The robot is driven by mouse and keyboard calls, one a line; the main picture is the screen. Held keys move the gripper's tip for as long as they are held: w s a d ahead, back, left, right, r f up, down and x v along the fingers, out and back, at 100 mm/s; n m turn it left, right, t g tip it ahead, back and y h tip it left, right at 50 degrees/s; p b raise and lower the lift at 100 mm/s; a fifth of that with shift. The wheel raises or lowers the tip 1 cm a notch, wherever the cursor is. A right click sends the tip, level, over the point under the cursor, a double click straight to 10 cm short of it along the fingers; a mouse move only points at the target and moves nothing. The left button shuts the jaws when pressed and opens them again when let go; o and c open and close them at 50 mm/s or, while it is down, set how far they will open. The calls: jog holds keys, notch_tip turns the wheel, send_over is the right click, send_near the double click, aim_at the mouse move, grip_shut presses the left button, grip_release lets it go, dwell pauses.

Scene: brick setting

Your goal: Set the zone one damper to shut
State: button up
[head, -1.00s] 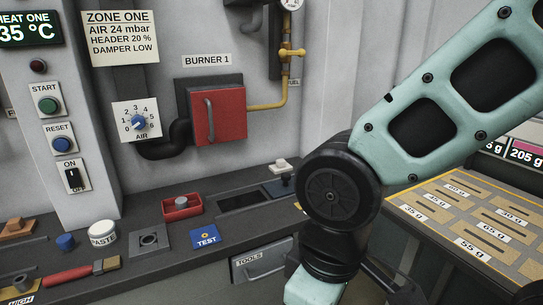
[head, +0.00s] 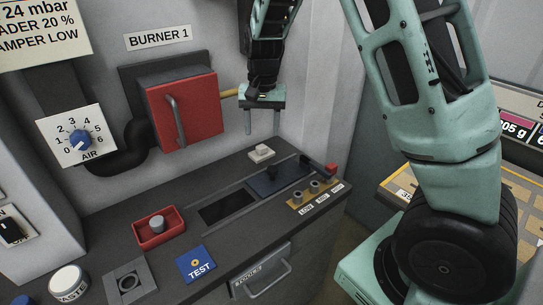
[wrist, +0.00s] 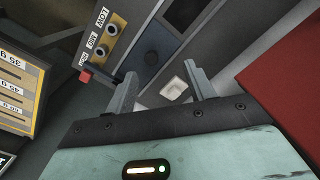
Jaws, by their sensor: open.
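No part in view carries a readable damper name. A dark blue sliding plate (head: 266,186) with a black knob lies beside a dark opening (head: 222,209) in the counter; the plate also shows in the wrist view (wrist: 166,42). A dark arm with a red end (head: 331,168) reaches to its right. Beside it is a yellow plate (head: 327,183) with two round metal pieces and labels; LOW reads clearly in the wrist view, the end label does not. My gripper (head: 262,124) is open and empty, pointing down above the counter's back edge, apart from everything.
A small white block (head: 261,153) stands on the counter below my gripper. The red burner door (head: 187,109) with its handle is close to my gripper's left. A yellow pipe runs behind. A red tray (head: 160,230) and TEST plate (head: 197,264) lie farther left.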

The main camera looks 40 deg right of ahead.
jog(key=m, duration=0.1)
send_over(272, 169)
jog(key=shift+h, duration=0.3)
jog(key=f+p, duration=0.1)
jog(key=f, duration=0.7)
jog(key=f+p, duration=0.1)
jog(key=f, duration=0.7)
jog(key=shift+w+d+f+p, duration=0.1)
jog(key=shift+d+f+p, duration=0.1)
jog(key=shift+f+p, duration=0.2)
grip_shut()
jog(key=shift+a, duration=0.15)
